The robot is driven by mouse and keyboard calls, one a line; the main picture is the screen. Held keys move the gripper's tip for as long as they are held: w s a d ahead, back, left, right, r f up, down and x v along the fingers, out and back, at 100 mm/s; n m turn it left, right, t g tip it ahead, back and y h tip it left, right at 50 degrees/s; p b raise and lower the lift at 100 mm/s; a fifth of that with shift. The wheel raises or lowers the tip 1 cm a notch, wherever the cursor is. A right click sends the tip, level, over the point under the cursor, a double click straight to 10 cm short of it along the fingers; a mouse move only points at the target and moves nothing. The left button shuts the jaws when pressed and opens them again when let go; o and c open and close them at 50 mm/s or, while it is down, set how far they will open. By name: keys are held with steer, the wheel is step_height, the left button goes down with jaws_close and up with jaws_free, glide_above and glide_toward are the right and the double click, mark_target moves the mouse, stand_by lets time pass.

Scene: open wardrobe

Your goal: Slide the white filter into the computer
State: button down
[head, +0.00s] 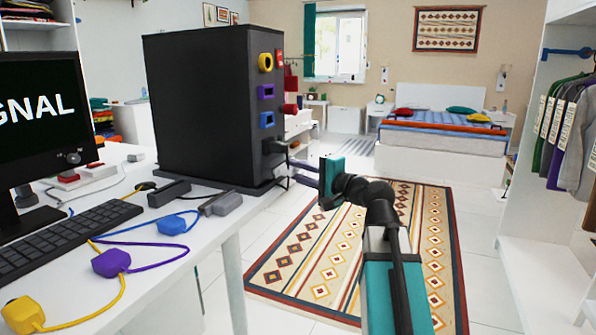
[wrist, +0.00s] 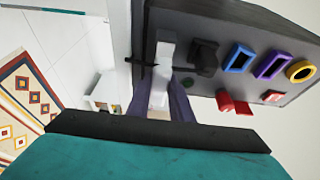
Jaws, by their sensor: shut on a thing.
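The computer (head: 205,105) is a black tower standing on the white desk. Its port face (wrist: 225,65) fills the upper right of the wrist view. The white filter (wrist: 164,62) is a narrow white piece between the purple fingers of my gripper (wrist: 160,98). Its far end overlaps the left part of the port face, beside a black plug. I cannot tell whether that end is inside the computer or only in front of it. In the head view my gripper (head: 298,170) is at the tower's lower right, where the filter is hard to make out.
Blue (wrist: 238,57), purple (wrist: 271,65) and yellow (wrist: 300,71) ports and red parts (wrist: 233,104) are beside the filter. A monitor (head: 38,105), keyboard (head: 65,238) and coloured cables crowd the desk (head: 190,265). Open floor with a rug (head: 325,245) lies to the right.

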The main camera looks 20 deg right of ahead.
steer(key=shift+w+a, duration=0.2)
steer(key=c, duration=1.5)
jaws_free()
steer(key=shift+s+d, duration=0.1)
steer(key=shift+s, duration=0.05)
steer(key=shift+s+d+p, duration=0.25)
steer(key=shift+s+p, duration=0.05)
steer(key=shift+s, duration=0.25)
steer(key=shift+b+v, duration=2.75)
steer(key=shift+v, duration=3.4)
